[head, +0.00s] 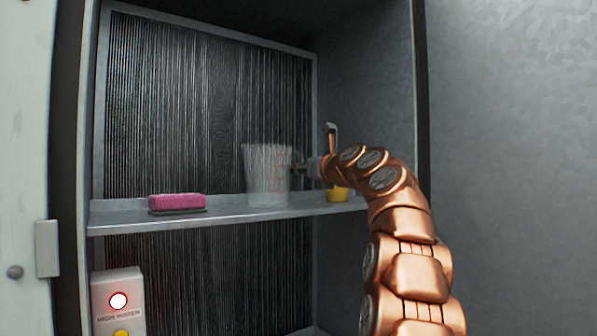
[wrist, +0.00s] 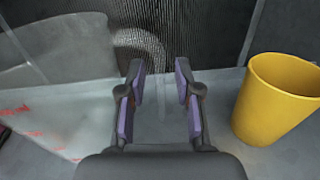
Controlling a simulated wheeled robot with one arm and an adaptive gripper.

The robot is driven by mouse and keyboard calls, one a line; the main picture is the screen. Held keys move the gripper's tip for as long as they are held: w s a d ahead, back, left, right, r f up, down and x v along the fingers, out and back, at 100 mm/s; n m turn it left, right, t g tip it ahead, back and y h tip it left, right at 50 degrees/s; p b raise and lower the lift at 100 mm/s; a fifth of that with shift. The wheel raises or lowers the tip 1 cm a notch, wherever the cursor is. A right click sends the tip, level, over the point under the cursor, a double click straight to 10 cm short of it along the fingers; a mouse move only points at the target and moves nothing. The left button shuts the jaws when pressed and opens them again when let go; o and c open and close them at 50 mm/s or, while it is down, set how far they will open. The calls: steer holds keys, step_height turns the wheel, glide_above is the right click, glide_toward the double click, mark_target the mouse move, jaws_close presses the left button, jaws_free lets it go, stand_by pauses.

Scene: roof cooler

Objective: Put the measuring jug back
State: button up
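The measuring jug (head: 267,178) is clear with red markings and stands upright on the shelf (head: 237,217) in the head view. In the wrist view the jug (wrist: 62,75) fills the left side, beside my gripper (wrist: 159,82). In the head view my gripper (head: 308,168) is just right of the jug, small and partly hidden by my arm. I cannot tell whether its left finger touches the jug.
A yellow cup (wrist: 275,98) stands on the shelf right of my gripper; in the head view my arm partly hides it. A pink sponge (head: 177,202) lies on a dark base at the shelf's left. A white box (head: 119,300) with a lit button is below the shelf.

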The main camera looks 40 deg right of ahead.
steer(key=s+a+b, duration=0.1)
steer(key=s+b, duration=0.1)
steer(key=s, duration=1)
steer(key=shift+b, duration=0.4)
steer(key=shift+a, duration=0.15)
